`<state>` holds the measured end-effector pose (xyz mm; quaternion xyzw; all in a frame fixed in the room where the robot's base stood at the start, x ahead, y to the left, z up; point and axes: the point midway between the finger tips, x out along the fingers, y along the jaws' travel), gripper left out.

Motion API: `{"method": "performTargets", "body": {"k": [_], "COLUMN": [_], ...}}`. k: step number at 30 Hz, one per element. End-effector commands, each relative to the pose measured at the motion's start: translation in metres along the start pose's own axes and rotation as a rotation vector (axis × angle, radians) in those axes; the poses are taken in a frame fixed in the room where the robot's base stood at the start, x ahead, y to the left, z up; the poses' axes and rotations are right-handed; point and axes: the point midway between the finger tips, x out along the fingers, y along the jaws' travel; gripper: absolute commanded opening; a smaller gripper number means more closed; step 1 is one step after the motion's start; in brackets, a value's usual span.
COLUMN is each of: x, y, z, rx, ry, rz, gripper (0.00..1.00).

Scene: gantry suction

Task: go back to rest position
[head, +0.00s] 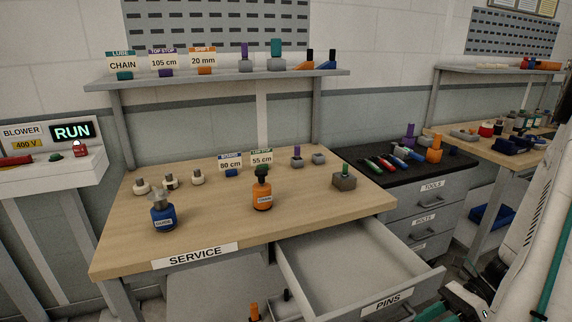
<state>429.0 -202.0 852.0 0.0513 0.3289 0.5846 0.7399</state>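Part of my white arm with a teal stripe rises along the right edge of the picture, right of the open drawer. The service bench (215,225) stands in front of me. On it are a blue bottle (163,214) and an orange bottle (262,195), both upright.
A drawer labelled PINS (345,268) is pulled out below the bench's right side and looks empty. A black-topped tool cabinet (425,190) stands right of the bench. A shelf (225,76) with small parts hangs above. The bench's front middle is clear.

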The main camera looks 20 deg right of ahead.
Motion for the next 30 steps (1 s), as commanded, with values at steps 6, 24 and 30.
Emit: {"method": "performTargets", "body": {"k": [6,24,30], "x": [-0.003,0.017,0.03], "y": [0.028,0.116,0.151], "z": [0.058,0.186,0.218], "rx": [-0.483,-1.559,-1.811], "ry": [0.318,1.016,1.178], "rz": [0.153,0.614,0.642], "gripper": [0.38,0.38,0.38]}}
